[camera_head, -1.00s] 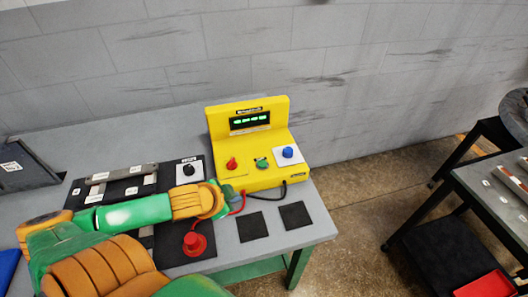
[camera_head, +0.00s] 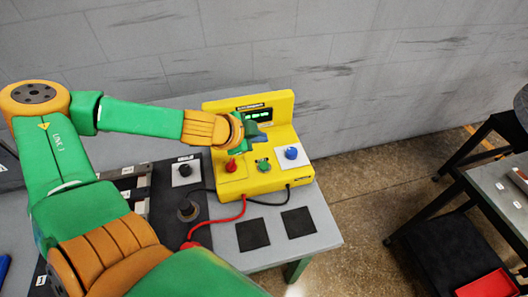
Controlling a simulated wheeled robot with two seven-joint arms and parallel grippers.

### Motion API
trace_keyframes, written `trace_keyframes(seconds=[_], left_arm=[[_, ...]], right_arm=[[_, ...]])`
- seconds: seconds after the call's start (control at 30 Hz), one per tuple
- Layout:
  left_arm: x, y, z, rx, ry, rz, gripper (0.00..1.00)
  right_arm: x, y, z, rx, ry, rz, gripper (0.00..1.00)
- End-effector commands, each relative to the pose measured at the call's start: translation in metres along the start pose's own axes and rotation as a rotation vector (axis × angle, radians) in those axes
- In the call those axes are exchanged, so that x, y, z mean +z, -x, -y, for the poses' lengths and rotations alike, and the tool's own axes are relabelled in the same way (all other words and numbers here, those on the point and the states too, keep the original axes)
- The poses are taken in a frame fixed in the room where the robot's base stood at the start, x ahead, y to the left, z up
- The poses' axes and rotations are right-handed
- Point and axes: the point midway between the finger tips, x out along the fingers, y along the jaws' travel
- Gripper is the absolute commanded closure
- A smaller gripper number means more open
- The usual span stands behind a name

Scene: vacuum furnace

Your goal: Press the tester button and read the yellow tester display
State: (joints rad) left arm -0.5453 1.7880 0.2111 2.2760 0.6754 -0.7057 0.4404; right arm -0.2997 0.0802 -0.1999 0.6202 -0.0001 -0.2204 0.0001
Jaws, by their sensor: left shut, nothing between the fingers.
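The yellow tester (camera_head: 282,110) stands at the back right of the grey bench. Its dark display (camera_head: 260,113) shows lit green digits, partly covered by my gripper and too small to read. On its lower panel are a red knob (camera_head: 231,166), a green button (camera_head: 263,165) and a blue knob (camera_head: 291,153). My left gripper (camera_head: 256,140) is shut and empty. It appears in front of the display, up and left of the green button in the picture. I cannot tell whether it touches the tester. My right gripper is out of view.
A red cable (camera_head: 225,218) and a black cable (camera_head: 262,200) run from the tester. A dark post (camera_head: 187,211) and a black knob (camera_head: 184,170) stand left of it. Two black pads (camera_head: 253,235) lie in front. A second table (camera_head: 490,185) stands right across open floor.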

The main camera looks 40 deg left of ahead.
Motion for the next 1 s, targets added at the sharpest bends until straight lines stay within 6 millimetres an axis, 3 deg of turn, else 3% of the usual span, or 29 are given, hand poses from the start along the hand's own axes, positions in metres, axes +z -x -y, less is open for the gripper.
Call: trace_keyframes(seconds=[0.6, 1.0], left_arm=[[0.043, -0.058, -0.042, -0.001, 0.0, 0.001, 1.0], [0.043, -0.059, -0.043, 0.0, 0.0, 0.001, 1.0]], right_arm=[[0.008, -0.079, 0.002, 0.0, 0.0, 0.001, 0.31], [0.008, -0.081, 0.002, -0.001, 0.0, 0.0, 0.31]])
